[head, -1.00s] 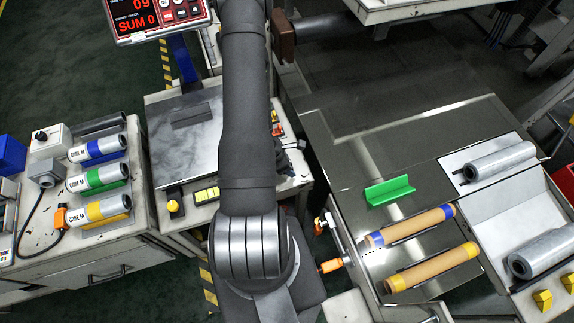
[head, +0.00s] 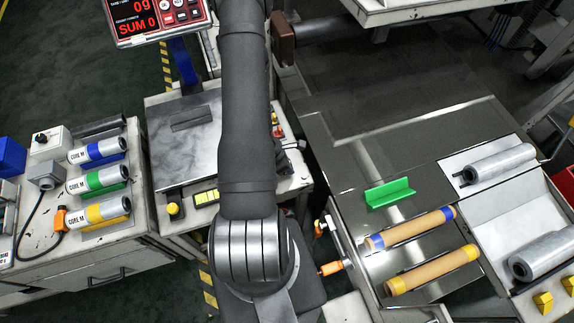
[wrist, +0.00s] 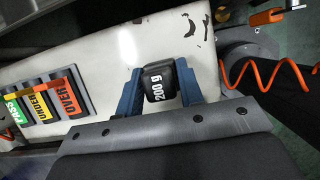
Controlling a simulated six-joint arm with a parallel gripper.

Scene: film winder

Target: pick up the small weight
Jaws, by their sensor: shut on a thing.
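The small weight (wrist: 159,82) is a black block marked "200 g" in the wrist view. My gripper (wrist: 160,84) has its two blue fingers on either side of the weight and is shut on it. The weight is over a pale worn panel, and I cannot tell whether it still touches that surface. In the head view my arm hides the gripper and the weight.
A panel with PASS, UNDER and OVER labels (wrist: 46,99) lies left of the gripper. An orange coiled cable (wrist: 262,72) is at the right. The head view shows a scale plate (head: 185,145), a green angle piece (head: 390,192) and labelled cores (head: 97,180).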

